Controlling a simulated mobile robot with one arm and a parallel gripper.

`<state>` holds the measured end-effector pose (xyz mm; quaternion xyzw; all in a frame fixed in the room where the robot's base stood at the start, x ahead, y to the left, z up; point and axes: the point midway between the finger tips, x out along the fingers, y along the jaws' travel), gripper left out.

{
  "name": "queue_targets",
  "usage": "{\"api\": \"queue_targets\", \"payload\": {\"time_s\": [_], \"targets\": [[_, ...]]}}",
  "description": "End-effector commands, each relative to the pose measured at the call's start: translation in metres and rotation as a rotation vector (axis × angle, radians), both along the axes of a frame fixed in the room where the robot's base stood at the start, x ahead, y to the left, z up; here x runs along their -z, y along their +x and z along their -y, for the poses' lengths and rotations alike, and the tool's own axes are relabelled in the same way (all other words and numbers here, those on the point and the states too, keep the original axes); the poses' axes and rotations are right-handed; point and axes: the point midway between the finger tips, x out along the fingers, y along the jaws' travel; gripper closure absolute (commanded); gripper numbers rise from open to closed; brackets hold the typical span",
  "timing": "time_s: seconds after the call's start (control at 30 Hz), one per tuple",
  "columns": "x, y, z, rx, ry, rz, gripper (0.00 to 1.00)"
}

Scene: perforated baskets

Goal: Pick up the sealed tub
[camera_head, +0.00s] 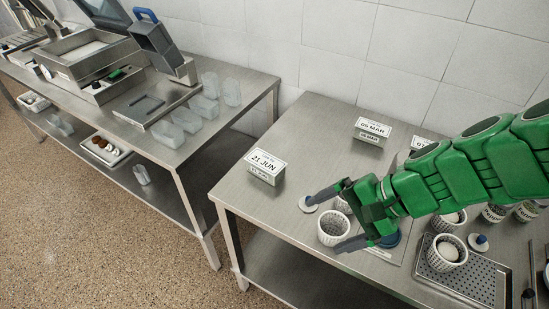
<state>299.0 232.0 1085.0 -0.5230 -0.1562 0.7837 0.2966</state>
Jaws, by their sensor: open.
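My green gripper (325,226) is open, its two dark fingers spread above the steel table. A white perforated basket (333,229) with dark contents lies between or just below the fingertips; I cannot tell whether they touch it. A boxy container (265,166) labelled "21 JUN" stands on the table left of my gripper, apart from it. Another (372,131), labelled "05 MAR", stands farther back, and a third label (421,142) is partly hidden by my arm. I cannot tell which thing is the sealed tub.
A perforated tray (480,276) at right holds a white basket (446,252) with a pale round item. Several clear cups (232,92) stand on the left table. The table's left front is clear.

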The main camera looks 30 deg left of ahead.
Motion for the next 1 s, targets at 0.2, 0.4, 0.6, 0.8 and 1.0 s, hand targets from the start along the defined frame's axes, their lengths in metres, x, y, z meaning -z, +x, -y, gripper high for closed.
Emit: {"api": "queue_targets", "payload": {"time_s": [0.2, 0.4, 0.6, 0.8, 1.0], "targets": [[-0.001, 0.029, -0.057, 0.132, 0.136, -0.133, 0.04], [0.003, 0.061, -0.101, 0.277, 0.233, -0.266, 0.04], [0.017, 0.096, -0.136, 0.44, 0.294, -0.407, 0.04], [0.042, 0.13, -0.164, 0.616, 0.324, -0.556, 0.04], [0.082, 0.161, -0.184, 0.805, 0.319, -0.705, 0.04]]}}
